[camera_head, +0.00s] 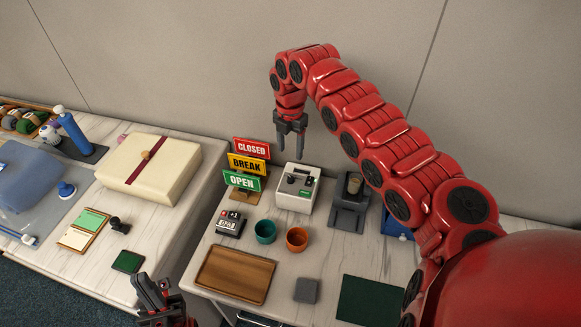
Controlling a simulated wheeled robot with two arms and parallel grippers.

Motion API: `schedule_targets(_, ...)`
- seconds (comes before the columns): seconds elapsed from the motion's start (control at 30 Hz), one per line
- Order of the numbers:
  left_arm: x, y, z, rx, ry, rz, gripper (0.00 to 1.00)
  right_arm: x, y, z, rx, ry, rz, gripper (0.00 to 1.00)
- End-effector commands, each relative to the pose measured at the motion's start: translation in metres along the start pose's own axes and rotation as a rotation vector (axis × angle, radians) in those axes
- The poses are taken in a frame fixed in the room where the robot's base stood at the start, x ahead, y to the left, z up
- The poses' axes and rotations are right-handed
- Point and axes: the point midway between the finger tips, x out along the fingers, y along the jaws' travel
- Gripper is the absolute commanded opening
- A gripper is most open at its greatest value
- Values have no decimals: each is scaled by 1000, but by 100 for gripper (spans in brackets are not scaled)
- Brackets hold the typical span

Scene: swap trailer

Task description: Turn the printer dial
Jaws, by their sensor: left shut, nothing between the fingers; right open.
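A small white box-shaped machine with a dark panel on top, which looks like the printer (293,203), stands on the right-hand table. Small dark and light parts show on its top; which of them is the dial is too small to tell. My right gripper (291,150) is open and empty. It points down and appears above the back of the printer, apart from it. My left gripper (154,284) is shut and empty at the bottom, near the front edges of the tables, far from the printer.
Closed, Break and Open signs (247,164) stand left of the printer. A grey device (349,211) stands to its right. A counter (229,224), a green cup (265,232) and an orange cup (297,239) are in front. A wooden tray (235,273) lies nearer.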

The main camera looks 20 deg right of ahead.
Motion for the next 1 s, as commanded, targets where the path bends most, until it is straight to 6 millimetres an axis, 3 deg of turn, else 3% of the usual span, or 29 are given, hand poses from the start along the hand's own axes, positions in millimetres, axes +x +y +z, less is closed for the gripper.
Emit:
schedule_targets(0.2, -13, 1, 2, 0, 0, 0, 0, -40, 1, 0, 0, -2, 1, 60)
schedule_targets(0.33, -14, 1, 2, 0, 0, 0, 0, -53, 0, 1, 1, -1, -1, 60)
schedule_targets(1.0, -14, 1, 3, 0, 0, 0, 0, -57, 0, 0, 1, 1, -2, 60)
